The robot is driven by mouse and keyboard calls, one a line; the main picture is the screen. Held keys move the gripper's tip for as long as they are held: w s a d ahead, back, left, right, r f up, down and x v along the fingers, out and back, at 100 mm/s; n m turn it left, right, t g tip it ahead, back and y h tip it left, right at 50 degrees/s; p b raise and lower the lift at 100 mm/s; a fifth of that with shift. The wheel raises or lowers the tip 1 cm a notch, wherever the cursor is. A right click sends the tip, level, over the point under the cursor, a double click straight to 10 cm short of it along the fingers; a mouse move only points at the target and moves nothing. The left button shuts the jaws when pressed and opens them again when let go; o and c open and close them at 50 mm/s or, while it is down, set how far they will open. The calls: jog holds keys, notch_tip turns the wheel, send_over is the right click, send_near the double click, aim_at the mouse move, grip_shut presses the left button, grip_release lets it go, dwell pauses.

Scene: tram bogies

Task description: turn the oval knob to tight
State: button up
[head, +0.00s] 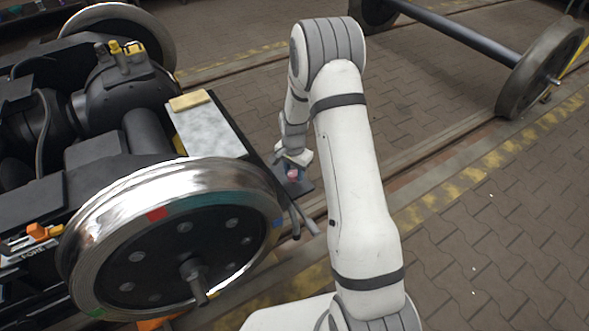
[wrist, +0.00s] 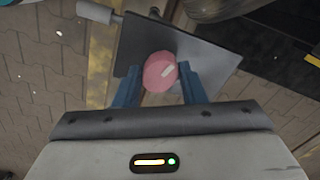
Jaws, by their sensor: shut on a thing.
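The oval knob (wrist: 156,68) is pink-red with a short white mark, seen slanting up to the right in the wrist view. It sits in front of a dark flat plate (wrist: 205,58). The blue fingers of my gripper (wrist: 159,88) are shut on the knob, one on each side. In the head view the knob (head: 293,174) shows small under my gripper (head: 292,160), beside the bogie. I see no readable tight marking near the knob.
A large shiny wheel (head: 165,198) and a pale plate (head: 207,128) with a wooden block (head: 190,101) stand left of my arm. A dark lever (head: 302,218) sticks out near the knob. A separate wheelset (head: 540,65) stands back right. The paved floor at right is clear.

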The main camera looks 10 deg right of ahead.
aim_at(293, 173)
jog(key=m+p, duration=0.1)
jog(key=m, duration=0.5)
jog(key=shift+w, duration=0.1)
jog(key=m, duration=0.5)
jog(key=shift+a+r+p, duration=0.1)
jog(key=shift+p, duration=0.25)
jog(key=shift+w+m, duration=0.15)
jog(key=shift+m, duration=0.15)
jog(key=o, duration=1)
jog(key=shift+r+p, duration=1)
jog(key=shift+r, duration=2.8)
